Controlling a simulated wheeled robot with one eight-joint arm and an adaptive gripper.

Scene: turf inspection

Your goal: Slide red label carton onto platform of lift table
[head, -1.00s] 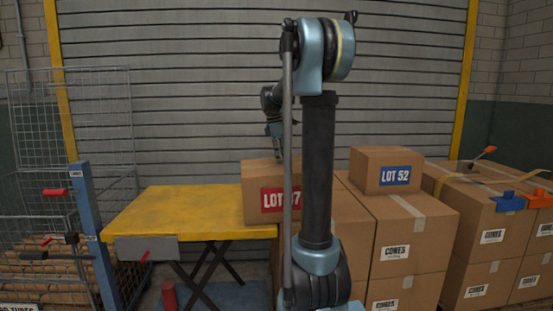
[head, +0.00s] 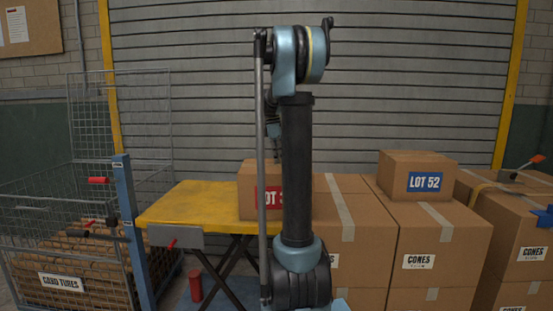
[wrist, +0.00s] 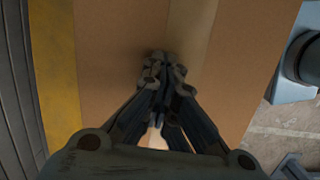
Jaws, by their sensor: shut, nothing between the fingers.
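The red label carton (head: 247,195) sits upright at the right end of the yellow platform (head: 187,207) of the lift table. My arm column and a thin rod hide part of its red label and its right end. My gripper (head: 278,158) points down at the carton's top, partly hidden by my arm in the head view. In the wrist view my gripper (wrist: 165,62) is shut and empty, its tips close to a taped cardboard face (wrist: 110,60). I cannot tell whether the tips touch it. The platform's left part is bare.
Stacked cone cartons (head: 420,240) stand right of the table, with a blue-label LOT 52 carton (head: 400,166) on top. A shutter (head: 200,80) closes the back.

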